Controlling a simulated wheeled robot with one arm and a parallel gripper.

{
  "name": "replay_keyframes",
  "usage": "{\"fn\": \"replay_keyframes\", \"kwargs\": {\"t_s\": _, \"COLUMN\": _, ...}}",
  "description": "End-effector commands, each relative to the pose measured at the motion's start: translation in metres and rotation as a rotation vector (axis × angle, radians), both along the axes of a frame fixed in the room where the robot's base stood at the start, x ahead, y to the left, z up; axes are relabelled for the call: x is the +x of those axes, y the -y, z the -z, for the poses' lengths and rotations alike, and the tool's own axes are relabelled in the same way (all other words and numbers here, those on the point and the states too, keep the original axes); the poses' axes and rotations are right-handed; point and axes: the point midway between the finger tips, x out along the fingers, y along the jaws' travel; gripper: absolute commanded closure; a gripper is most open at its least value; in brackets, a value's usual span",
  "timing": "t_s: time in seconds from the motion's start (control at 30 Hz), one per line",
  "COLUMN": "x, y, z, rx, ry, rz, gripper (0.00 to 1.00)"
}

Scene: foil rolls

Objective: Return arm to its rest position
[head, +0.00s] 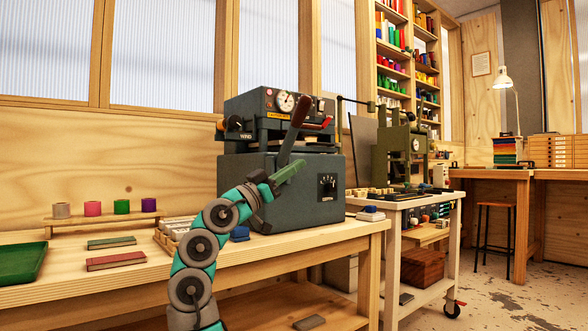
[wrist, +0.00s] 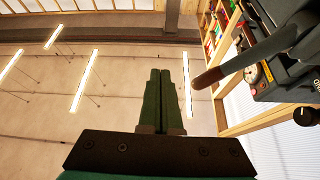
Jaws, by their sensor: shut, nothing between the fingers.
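My arm rises from the bottom of the head view, in front of the wooden bench (head: 140,269). My gripper (head: 298,165) is at its upper end, in front of the dark grey press machine (head: 305,208), tilted up to the right. In the wrist view my gripper (wrist: 160,75) shows its two green fingers side by side, shut and empty, pointing up at the ceiling. The machine's lever (head: 296,128) with a brown grip is close by; it also shows in the wrist view (wrist: 250,62). I cannot tell whether gripper and lever touch.
Foil rolls (head: 92,208) stand on a small wooden rack at the left of the bench. A green tray (head: 22,263), a red block (head: 116,261) and a green block (head: 111,242) lie nearby. A wheeled cart (head: 400,206) with a green machine stands at right. Open floor lies further right.

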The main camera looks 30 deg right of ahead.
Motion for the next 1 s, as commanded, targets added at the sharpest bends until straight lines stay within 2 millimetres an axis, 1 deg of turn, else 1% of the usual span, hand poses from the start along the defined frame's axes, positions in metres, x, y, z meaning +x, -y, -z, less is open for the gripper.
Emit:
{"fn": "replay_keyframes", "kwargs": {"t_s": 0.37, "x": 0.0, "y": 0.0, "z": 0.0, "rx": 0.0, "ry": 0.0, "rz": 0.0, "gripper": 1.0}}
{"fn": "replay_keyframes", "kwargs": {"t_s": 0.5, "x": 0.008, "y": -0.004, "z": -0.006, "rx": -0.001, "ry": -0.02, "rz": -0.012, "gripper": 1.0}}
{"fn": "replay_keyframes", "kwargs": {"t_s": 0.57, "x": 0.018, "y": -0.008, "z": -0.011, "rx": -0.002, "ry": -0.047, "rz": -0.027, "gripper": 1.0}}
{"fn": "replay_keyframes", "kwargs": {"t_s": 0.67, "x": 0.045, "y": -0.017, "z": -0.021, "rx": 0.0, "ry": -0.12, "rz": -0.062, "gripper": 1.0}}
{"fn": "replay_keyframes", "kwargs": {"t_s": 0.7, "x": 0.057, "y": -0.022, "z": -0.026, "rx": 0.003, "ry": -0.157, "rz": -0.078, "gripper": 1.0}}
{"fn": "replay_keyframes", "kwargs": {"t_s": 0.8, "x": 0.086, "y": -0.031, "z": -0.032, "rx": 0.015, "ry": -0.254, "rz": -0.119, "gripper": 1.0}}
{"fn": "replay_keyframes", "kwargs": {"t_s": 0.9, "x": 0.11, "y": -0.038, "z": -0.032, "rx": 0.036, "ry": -0.352, "rz": -0.155, "gripper": 1.0}}
{"fn": "replay_keyframes", "kwargs": {"t_s": 1.0, "x": 0.13, "y": -0.043, "z": -0.025, "rx": 0.066, "ry": -0.454, "rz": -0.188, "gripper": 1.0}}
